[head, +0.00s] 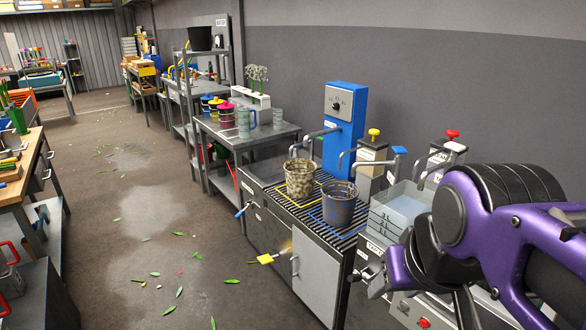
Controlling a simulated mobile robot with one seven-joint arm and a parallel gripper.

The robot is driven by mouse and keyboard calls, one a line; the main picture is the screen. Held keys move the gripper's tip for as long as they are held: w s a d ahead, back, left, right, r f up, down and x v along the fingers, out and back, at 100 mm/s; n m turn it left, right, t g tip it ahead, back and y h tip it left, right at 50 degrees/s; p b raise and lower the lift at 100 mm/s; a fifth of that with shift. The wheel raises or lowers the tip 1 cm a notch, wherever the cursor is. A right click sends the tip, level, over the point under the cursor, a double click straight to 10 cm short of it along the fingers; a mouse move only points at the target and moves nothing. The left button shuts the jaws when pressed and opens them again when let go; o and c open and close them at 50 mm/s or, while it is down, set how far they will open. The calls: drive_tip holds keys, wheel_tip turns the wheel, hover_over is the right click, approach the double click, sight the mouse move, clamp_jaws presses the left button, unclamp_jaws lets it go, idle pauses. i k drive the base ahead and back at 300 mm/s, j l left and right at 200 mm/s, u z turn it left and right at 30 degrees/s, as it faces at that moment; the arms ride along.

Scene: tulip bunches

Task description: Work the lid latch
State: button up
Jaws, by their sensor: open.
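My gripper (430,255) is at the right, dark and partly hidden by my purple arm; it is open, and I see nothing held in it. Its fingertips are hard to make out. A small metal lever fitting (371,277) sticks out at the front of the bench, left of and below my gripper, apart from it. I cannot tell whether this is the lid latch, and no lid shows clearly.
A patterned bucket (300,178) and a grey bucket (339,203) stand on a striped drain grate. Yellow (265,259) and blue-tipped (242,211) levers jut from the bench front. Taps rise behind. The floor (160,200) at left is open, with scattered leaves.

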sight(449, 309)
drive_tip(key=k+l+z, duration=0.15)
drive_tip(key=z, duration=0.65)
drive_tip(key=i+j+z, duration=0.15)
drive_tip(key=k+j, duration=0.05)
drive_tip(key=j, duration=0.05)
